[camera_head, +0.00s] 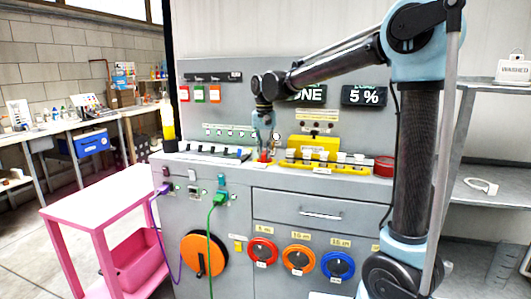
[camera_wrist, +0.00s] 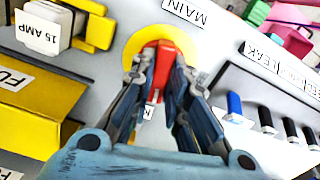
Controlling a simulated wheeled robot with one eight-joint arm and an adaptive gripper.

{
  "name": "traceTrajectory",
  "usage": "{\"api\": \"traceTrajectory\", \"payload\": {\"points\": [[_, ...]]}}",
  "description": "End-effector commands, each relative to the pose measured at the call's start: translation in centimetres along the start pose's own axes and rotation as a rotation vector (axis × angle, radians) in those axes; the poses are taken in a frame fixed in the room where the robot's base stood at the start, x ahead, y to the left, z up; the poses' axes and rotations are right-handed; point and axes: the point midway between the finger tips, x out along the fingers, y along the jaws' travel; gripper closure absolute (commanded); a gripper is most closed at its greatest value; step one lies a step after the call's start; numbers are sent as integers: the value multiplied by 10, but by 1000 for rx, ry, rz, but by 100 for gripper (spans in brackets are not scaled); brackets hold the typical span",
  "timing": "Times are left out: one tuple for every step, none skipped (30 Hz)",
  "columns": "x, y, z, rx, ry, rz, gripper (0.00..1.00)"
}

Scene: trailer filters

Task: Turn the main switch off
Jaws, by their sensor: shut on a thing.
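The main switch is a red handle (camera_wrist: 164,66) on a round yellow plate (camera_wrist: 133,46), under a label reading MAIN (camera_wrist: 187,13) in the wrist view. My gripper (camera_wrist: 162,75) is shut on the red handle, with a finger on either side of it. In the head view my gripper (camera_head: 264,150) points down at the counter, and the red of the switch (camera_head: 264,157) shows just below its fingertips. Part of the handle and plate is hidden by the fingers.
A yellow block (camera_wrist: 28,105) and a white 15 AMP piece (camera_wrist: 43,25) lie left of the switch. A row of dark levers with one blue lever (camera_wrist: 235,104) lies right. A grey panel with readouts (camera_head: 364,95) rises behind. A pink cart (camera_head: 90,205) stands left.

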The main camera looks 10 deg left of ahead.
Motion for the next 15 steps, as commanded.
{"api": "traceTrajectory", "payload": {"points": [[0, 0, 0, -39, -1, 1, 100], [0, 0, 0, -66, -1, 1, 100], [0, 0, 0, -103, -1, 1, 100], [0, 0, 0, -131, -1, 1, 100], [0, 0, 0, -160, -1, 1, 100], [0, 0, 0, -198, -1, 1, 100], [0, 0, 0, -227, -1, 1, 100], [0, 0, 0, -255, -1, 1, 100], [0, 0, 0, -294, -1, 1, 100], [0, 0, 0, -322, -1, 1, 100], [0, 1, 0, -351, -1, 1, 100], [0, 1, 1, -389, -1, 1, 100], [0, 1, 0, -417, -1, 1, 100], [0, 1, 1, -446, -1, 1, 100], [0, 1, 1, -484, -1, 2, 100]]}}
